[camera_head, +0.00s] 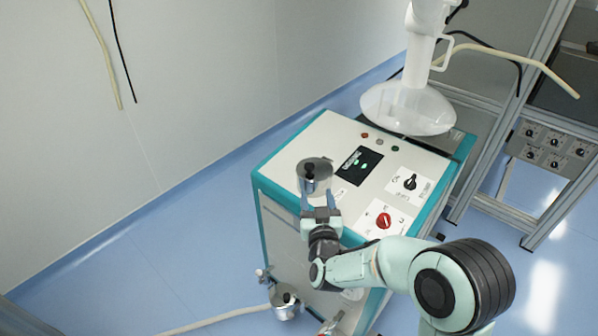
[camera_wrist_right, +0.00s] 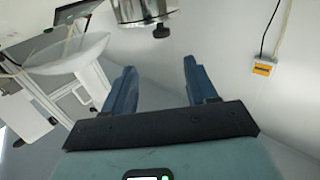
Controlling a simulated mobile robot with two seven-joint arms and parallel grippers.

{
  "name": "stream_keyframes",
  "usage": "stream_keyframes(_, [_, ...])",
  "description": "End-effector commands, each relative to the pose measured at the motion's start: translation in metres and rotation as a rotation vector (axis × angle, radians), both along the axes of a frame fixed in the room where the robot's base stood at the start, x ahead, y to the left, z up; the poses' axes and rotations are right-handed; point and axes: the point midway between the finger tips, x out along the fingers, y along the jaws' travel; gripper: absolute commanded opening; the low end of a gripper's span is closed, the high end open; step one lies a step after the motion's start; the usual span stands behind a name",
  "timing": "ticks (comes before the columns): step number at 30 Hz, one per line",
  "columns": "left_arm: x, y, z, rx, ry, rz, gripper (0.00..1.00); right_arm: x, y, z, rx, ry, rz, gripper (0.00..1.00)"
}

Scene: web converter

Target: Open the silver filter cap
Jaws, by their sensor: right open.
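A silver cylindrical filter with a black knob on its cap (camera_head: 315,178) shows at the front left of the white machine top. In the right wrist view the silver cap (camera_wrist_right: 148,12) is cut off by the top edge, with its black knob showing. My right gripper (camera_head: 320,212) is just in front of this cylinder. In the right wrist view the gripper (camera_wrist_right: 162,88) has its two blue fingers apart, with nothing between them; the cap lies beyond the fingertips. A second silver canister with a black knob (camera_head: 287,303) is low at the machine's front. My left gripper is not visible.
The machine top (camera_head: 335,130) carries a small display (camera_head: 359,165), a black switch (camera_head: 410,183) and a red knob (camera_head: 384,220) to the right. A translucent hood (camera_head: 408,107) hangs over its back. Blue floor (camera_head: 190,240) is open on the left.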

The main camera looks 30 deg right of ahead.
Motion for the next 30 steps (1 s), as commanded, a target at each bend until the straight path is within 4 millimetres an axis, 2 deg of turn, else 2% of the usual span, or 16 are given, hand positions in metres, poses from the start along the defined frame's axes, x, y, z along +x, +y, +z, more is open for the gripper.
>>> stream_keyframes(5, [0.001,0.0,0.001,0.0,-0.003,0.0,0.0,0.01,-0.003,-0.001,-0.001,0.001,0.002,0.57])
stream_keyframes(8, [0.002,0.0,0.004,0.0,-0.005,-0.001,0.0,0.025,-0.009,0.0,-0.002,0.001,0.002,0.57])
stream_keyframes(15, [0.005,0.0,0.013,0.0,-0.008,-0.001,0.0,0.073,-0.029,0.0,-0.002,0.002,0.002,0.57])
stream_keyframes(21, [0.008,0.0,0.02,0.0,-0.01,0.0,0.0,0.105,-0.042,0.0,-0.001,0.002,0.002,0.57])
stream_keyframes(30, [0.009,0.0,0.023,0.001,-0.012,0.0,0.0,0.124,-0.05,-0.001,0.001,0.003,0.003,0.57])
